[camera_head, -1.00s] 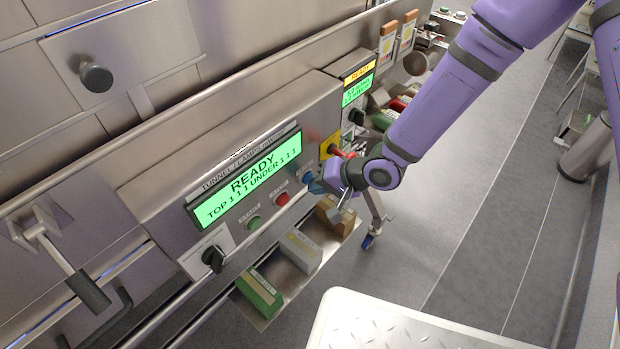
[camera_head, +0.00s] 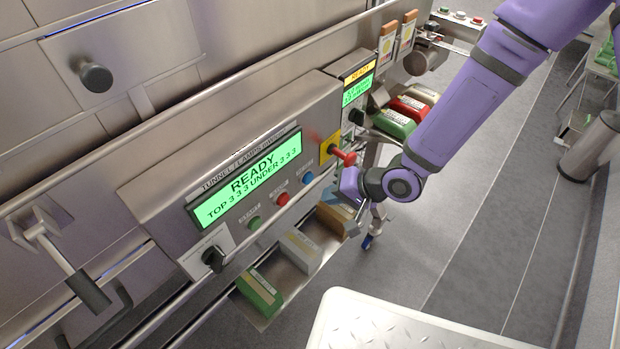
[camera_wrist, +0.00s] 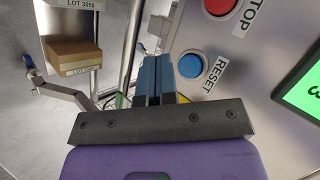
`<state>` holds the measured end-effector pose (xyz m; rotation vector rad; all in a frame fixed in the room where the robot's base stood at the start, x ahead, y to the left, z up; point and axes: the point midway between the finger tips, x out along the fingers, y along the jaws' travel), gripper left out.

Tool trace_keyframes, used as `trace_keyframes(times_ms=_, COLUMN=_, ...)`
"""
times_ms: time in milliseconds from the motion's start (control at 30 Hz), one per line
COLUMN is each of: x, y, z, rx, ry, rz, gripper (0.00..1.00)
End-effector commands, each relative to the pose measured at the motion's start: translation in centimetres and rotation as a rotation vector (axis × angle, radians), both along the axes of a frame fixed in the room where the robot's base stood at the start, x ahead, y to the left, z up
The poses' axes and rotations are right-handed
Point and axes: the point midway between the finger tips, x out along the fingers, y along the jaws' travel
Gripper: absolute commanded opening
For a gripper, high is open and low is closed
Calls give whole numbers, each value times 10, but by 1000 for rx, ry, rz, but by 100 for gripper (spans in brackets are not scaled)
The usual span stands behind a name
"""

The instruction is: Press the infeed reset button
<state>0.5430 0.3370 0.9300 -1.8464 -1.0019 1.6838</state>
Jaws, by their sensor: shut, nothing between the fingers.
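The blue button labelled RESET (camera_wrist: 191,66) sits on the grey panel in the wrist view, just right of my fingertips. In the head view the blue button (camera_head: 308,178) is on the sloped tunnel panel, right of a red button. My gripper (camera_wrist: 155,60) is shut and empty, its blue fingers side by side. In the wrist view the fingers lie left of the button, with a visible gap between them in the picture. I cannot tell their depth from the panel. In the head view my wrist is right of and slightly below the button.
A red STOP button (camera_wrist: 221,5) is close to RESET. A red knob on a yellow plate (camera_head: 341,155) protrudes near my wrist. A lit READY display (camera_head: 247,180), green button (camera_head: 254,223) and black selector (camera_head: 213,258) are leftward. Boxes lie in a tray below.

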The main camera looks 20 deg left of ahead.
Motion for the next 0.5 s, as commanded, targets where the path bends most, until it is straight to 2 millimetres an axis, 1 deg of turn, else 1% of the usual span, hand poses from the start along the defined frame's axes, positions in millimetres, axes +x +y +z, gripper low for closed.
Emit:
trace_keyframes(times_ms=100, x=-4, y=-11, z=0, rx=-1, ry=1, rz=-1, gripper=0)
trace_keyframes(times_ms=200, x=-6, y=-17, z=0, rx=-1, ry=0, rz=-2, gripper=0)
trace_keyframes(times_ms=333, x=-9, y=-21, z=0, rx=0, ry=0, rz=0, gripper=0)
trace_keyframes(times_ms=500, x=-9, y=-22, z=0, rx=0, ry=-1, rz=1, gripper=0)
